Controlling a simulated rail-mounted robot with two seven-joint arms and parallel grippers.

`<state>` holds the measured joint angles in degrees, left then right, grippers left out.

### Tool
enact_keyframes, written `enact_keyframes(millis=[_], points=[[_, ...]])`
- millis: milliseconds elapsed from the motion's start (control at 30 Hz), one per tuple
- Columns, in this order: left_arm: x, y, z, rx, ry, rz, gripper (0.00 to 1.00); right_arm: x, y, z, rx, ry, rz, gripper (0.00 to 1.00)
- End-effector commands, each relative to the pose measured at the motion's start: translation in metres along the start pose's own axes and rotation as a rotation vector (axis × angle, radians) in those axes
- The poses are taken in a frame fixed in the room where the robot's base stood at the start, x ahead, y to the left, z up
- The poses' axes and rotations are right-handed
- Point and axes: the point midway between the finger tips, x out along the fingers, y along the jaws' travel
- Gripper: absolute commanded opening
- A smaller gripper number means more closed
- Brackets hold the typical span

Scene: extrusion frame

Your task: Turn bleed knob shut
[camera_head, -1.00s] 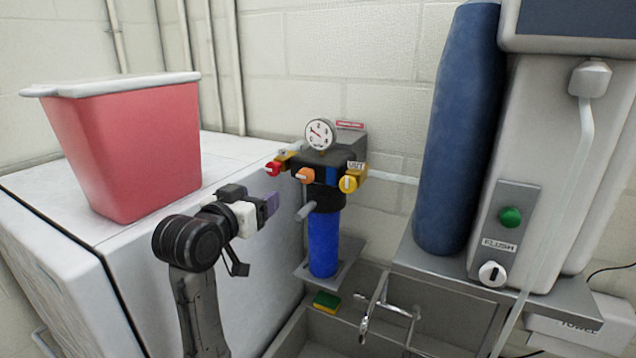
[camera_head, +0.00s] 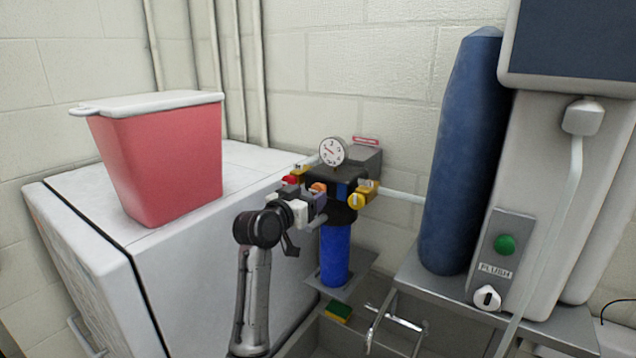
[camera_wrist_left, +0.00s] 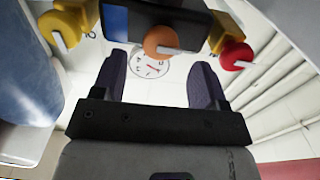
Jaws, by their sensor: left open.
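A filter manifold (camera_head: 345,187) on the wall carries a red knob (camera_head: 291,180), an orange knob (camera_head: 318,187) and a yellow knob (camera_head: 356,201). I cannot read which one is labelled bleed. My left gripper (camera_head: 318,203) is open and empty just in front of the manifold, close to the orange knob. In the left wrist view, the orange knob (camera_wrist_left: 160,41) lies ahead of the gap between the two fingers (camera_wrist_left: 160,80), not between them. The yellow knob (camera_wrist_left: 62,30) is to the left and the red knob (camera_wrist_left: 236,55) to the right. My right gripper is not in view.
A round gauge (camera_head: 332,151) tops the manifold, and a blue filter housing (camera_head: 335,255) hangs below. A red bin (camera_head: 170,160) stands on the white cabinet (camera_head: 75,205) at left. A sink tap (camera_head: 385,322), sponge (camera_head: 338,311) and blue cylinder (camera_head: 460,150) are nearby.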

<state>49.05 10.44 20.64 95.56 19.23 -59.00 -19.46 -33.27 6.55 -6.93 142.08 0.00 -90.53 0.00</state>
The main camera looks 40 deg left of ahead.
Motion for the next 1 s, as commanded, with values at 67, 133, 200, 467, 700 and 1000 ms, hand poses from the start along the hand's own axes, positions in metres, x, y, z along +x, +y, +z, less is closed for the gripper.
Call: enact_keyframes(millis=[67, 133, 200, 467, 700, 1000], points=[[0.013, 0.000, -0.003, -0.002, -0.002, 0.001, 0.67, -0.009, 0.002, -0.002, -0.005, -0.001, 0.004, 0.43], [0.022, 0.000, -0.003, -0.002, -0.002, 0.001, 0.67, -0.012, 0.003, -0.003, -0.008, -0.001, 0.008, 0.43], [0.030, 0.000, -0.003, -0.001, -0.001, 0.000, 0.67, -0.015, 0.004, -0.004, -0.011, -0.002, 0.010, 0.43], [0.046, 0.000, -0.001, 0.000, 0.000, -0.001, 0.67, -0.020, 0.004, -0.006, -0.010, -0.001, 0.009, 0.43], [0.049, 0.000, 0.000, 0.000, 0.000, -0.001, 0.67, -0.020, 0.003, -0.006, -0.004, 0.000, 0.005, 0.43], [0.049, 0.000, 0.000, 0.000, 0.000, 0.000, 0.52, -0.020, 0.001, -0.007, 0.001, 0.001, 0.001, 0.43]])
